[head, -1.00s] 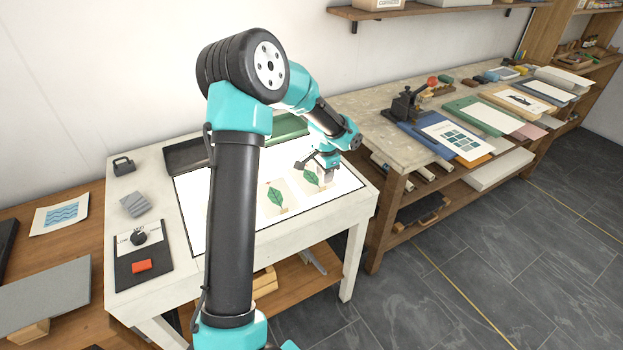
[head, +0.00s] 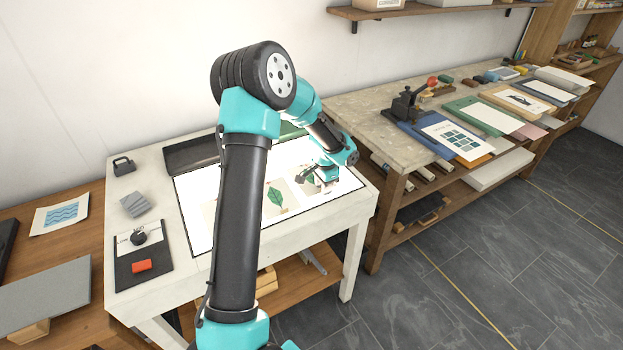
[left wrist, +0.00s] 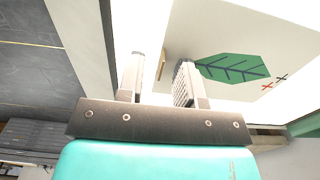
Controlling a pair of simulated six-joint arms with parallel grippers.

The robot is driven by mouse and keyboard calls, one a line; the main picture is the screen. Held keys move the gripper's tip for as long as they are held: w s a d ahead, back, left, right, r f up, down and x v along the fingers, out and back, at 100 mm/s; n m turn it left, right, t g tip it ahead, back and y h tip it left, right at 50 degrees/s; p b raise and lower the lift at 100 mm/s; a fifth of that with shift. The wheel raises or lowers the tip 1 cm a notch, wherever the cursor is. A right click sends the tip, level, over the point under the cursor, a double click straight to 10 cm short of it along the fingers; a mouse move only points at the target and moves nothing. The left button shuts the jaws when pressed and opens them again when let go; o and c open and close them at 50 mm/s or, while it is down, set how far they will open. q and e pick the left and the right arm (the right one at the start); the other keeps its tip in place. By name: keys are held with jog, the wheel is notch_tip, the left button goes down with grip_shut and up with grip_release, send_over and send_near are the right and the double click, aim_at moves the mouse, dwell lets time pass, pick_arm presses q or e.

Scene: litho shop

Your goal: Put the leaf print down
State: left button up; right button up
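A print with a dark green leaf (head: 277,197) lies on the lit white panel of the white table. A second leaf print (head: 301,186) lies to its right, largely hidden by my left gripper (head: 320,180). In the left wrist view a leaf print (left wrist: 235,95) with a green leaf and small red and black crosses fills the upper right. The fingers of my left gripper (left wrist: 160,80) stand apart at its edge. A small tan tab (left wrist: 162,64) shows between them, and I see no contact with it. My right gripper is out of view.
The lit panel (head: 240,232) has a dark border. A black tray (head: 190,155), a weight (head: 123,166) and a clipboard (head: 143,265) with a red block stand around it. A stone-topped bench (head: 385,130) with prints and tools is to the right.

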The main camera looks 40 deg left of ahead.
pick_arm(q)
grip_shut()
dwell(0.3)
dwell(0.4)
jog(key=shift+r, duration=1.8)
jog(key=s+d+r, duration=0.1)
jog(key=s+d, duration=0.9)
jog(key=s, duration=0.2)
jog(key=shift+d+r, duration=0.2)
jog(key=shift+d, duration=0.05)
